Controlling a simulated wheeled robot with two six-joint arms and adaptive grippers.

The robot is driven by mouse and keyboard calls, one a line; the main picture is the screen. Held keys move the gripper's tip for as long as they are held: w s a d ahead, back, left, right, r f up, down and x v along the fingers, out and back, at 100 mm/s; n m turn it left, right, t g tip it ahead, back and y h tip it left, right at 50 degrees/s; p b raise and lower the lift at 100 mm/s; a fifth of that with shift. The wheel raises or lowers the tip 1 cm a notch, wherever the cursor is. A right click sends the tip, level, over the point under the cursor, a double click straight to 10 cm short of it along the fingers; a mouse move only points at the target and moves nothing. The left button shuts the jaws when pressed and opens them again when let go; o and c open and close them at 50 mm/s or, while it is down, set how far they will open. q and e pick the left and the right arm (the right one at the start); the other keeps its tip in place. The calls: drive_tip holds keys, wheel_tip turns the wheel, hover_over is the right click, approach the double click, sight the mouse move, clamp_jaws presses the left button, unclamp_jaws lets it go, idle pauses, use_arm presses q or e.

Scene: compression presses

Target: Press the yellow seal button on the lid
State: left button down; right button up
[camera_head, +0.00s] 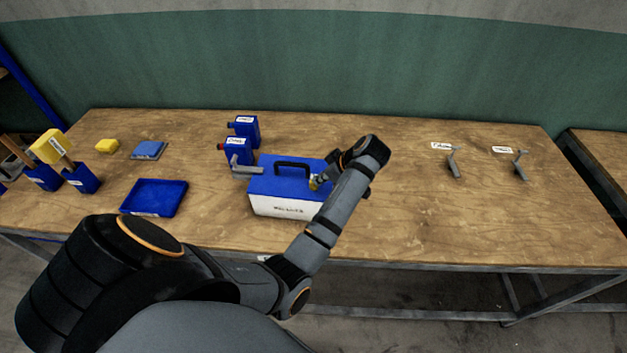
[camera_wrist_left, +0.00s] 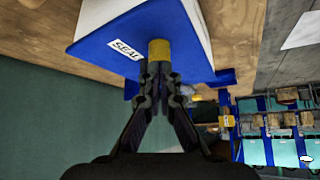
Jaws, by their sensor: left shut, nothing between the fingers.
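A white box (camera_head: 285,206) with a blue lid (camera_head: 268,183) and a black handle (camera_head: 293,164) stands on the wooden table. The yellow seal button (camera_head: 313,185) is at the right end of the lid, partly hidden by my left gripper. In the left wrist view the yellow button (camera_wrist_left: 159,48) stands out from the blue lid (camera_wrist_left: 190,35) beside a white label reading SEAL (camera_wrist_left: 125,50). My left gripper (camera_wrist_left: 160,68) is shut and empty, its fingertips right at the button's end. I cannot tell whether they touch. My right gripper is not in view.
A grey lever (camera_head: 247,171) and two blue canisters (camera_head: 237,150) stand close to the box's left. A blue tray (camera_head: 154,197), a yellow sponge (camera_head: 107,146) and blue holders lie further left. Two grey levers (camera_head: 454,164) are at right; the table between is clear.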

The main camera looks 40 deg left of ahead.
use_arm(q)
drive_tip(key=shift+a+f+b, duration=0.1)
drive_tip(key=shift+f+b, duration=0.35)
drive_tip(key=shift+f, duration=0.35)
drive_tip(key=shift+d+r+p, duration=0.3)
drive_tip(key=shift+d+p, duration=0.05)
drive_tip(key=shift+d+r+p, duration=0.2)
drive_tip(key=shift+d+p, duration=0.15)
drive_tip(key=shift+d, duration=0.2)
drive_tip(key=shift+d+r+p, duration=0.2)
drive_tip(key=shift+d+p, duration=0.1)
drive_tip(key=shift+d, duration=0.4)
drive_tip(key=shift+a, duration=0.1)
wheel_tip(320, 180, up, 10)
